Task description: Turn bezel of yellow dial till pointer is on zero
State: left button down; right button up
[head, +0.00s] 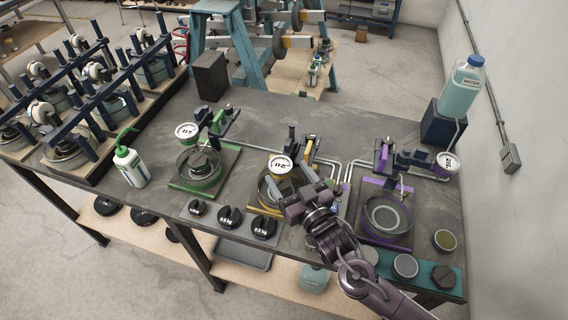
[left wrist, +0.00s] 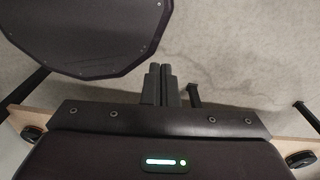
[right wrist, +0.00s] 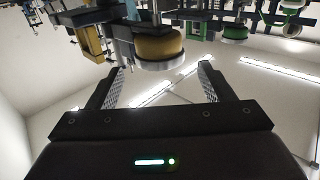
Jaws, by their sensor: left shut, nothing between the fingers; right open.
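The yellow dial (head: 281,164) has a white round face and stands over the middle lever frame on the bench. The face's pointer is too small to read. In the right wrist view, the yellow round dial body (right wrist: 158,48) shows from the side, just beyond the fingertips and roughly centred between them. My right gripper (head: 289,181) is open and empty in front of the dial; its fingers (right wrist: 160,72) appear apart from it. My left gripper (left wrist: 159,72) is shut and empty over the floor, and is out of the head view.
A green-framed dial (head: 187,131) stands to the left and a purple-framed dial (head: 448,162) to the right. Several black weights (head: 230,217) lie at the front edge. A green-topped bottle (head: 129,167) stands left, and a water jug (head: 461,85) on a blue block at right.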

aim_at(283, 169)
jog(key=x, duration=0.3)
jog(key=shift+a+f, duration=0.1)
jog(key=shift+w+f, duration=0.1)
jog(key=shift+w, duration=0.15)
jog(key=shift+s, duration=0.1)
jog(key=c, duration=0.7)
jog(key=shift+c, duration=1.4)
pick_arm(q)
jog(key=shift+w+a+r, duration=0.2)
jog(key=shift+w+a, duration=0.1)
jog(key=shift+w, duration=0.3)
jog(key=shift+w+a+r, duration=0.2)
jog(key=shift+w+a, duration=0.05)
jog(key=shift+w, duration=0.3)
jog(key=shift+w, duration=0.1)
